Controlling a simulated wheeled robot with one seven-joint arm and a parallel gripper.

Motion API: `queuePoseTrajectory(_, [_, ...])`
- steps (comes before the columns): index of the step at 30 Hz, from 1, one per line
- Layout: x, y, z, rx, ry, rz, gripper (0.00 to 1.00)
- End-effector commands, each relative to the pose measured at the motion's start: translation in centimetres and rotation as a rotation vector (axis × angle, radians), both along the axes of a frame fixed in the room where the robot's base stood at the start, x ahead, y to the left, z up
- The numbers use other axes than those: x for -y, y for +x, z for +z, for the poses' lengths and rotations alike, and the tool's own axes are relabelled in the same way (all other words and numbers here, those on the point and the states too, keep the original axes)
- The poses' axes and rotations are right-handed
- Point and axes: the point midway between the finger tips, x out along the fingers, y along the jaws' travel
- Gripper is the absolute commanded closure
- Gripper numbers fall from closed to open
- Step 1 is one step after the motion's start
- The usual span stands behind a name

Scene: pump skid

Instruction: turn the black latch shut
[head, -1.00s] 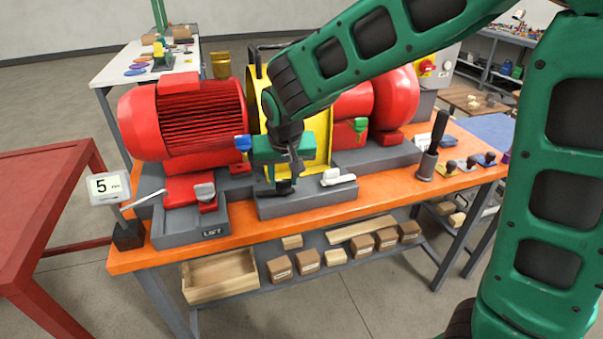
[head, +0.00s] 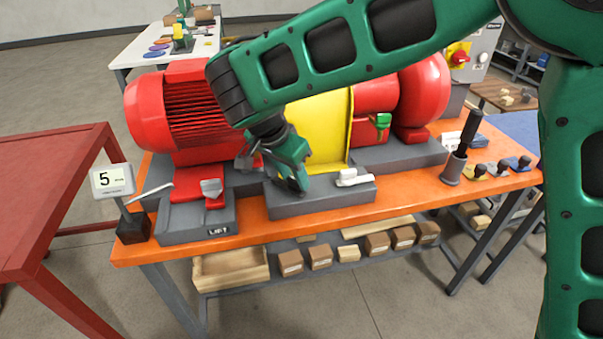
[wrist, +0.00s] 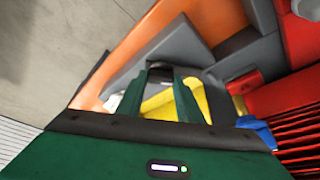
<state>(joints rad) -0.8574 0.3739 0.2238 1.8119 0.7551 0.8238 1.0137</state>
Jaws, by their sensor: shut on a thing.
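The black latch (wrist: 160,67) shows as a dark piece between the two green fingertips in the wrist view. It is on the grey block (head: 325,205) at the front of the skid, left of a white latch (head: 352,177). My gripper (head: 298,186) reaches down at a tilt onto the left part of this block. In the wrist view my gripper (wrist: 158,76) is shut on the black latch. In the head view the fingers hide most of the latch, so its exact angle is hard to tell.
The yellow guard (head: 325,128) stands close behind my gripper. A red motor (head: 180,105) is left of it. A grey block marked LIFT (head: 200,222) with a grey lever (head: 211,187) and a small display (head: 113,180) stand left.

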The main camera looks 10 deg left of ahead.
Motion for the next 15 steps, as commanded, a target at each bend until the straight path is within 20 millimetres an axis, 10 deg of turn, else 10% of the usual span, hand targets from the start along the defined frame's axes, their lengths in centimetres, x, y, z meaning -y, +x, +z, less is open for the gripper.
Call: queuePoseTrajectory(15, [-0.62, 0.33, 0.18, 0.003, 0.006, -0.454, 1.0])
